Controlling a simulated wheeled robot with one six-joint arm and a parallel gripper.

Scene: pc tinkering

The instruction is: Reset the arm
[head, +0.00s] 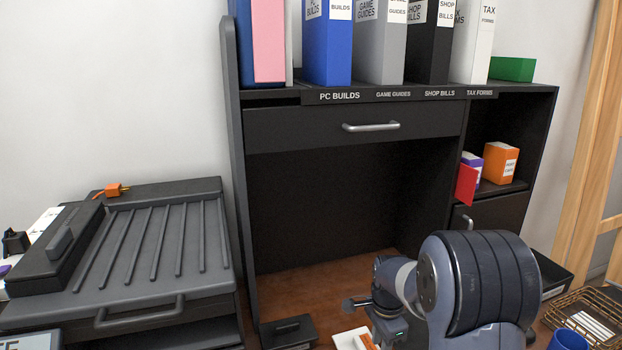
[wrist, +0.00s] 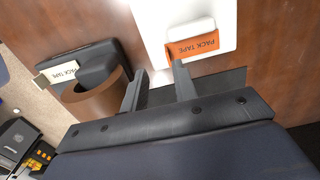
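My arm (head: 480,280) stands in the lower right of the head view, in front of the desk, bent with its wrist end low over the wooden desktop (head: 310,290). In the wrist view my gripper (wrist: 160,68) has its two fingers apart with nothing visible between them. Its fingertips point toward an orange box labelled PACK TAPE (wrist: 192,45) on a white surface (wrist: 150,25). I cannot tell how far above the desk the fingertips are. In the head view the fingertips are hard to make out.
A black tape dispenser with brown tape (wrist: 95,90) lies left of the fingers in the wrist view. The desk's shelf holds several binders (head: 330,45) above a shut drawer (head: 360,127). A dark ridged case (head: 160,240) stands left, a wire basket (head: 590,315) right.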

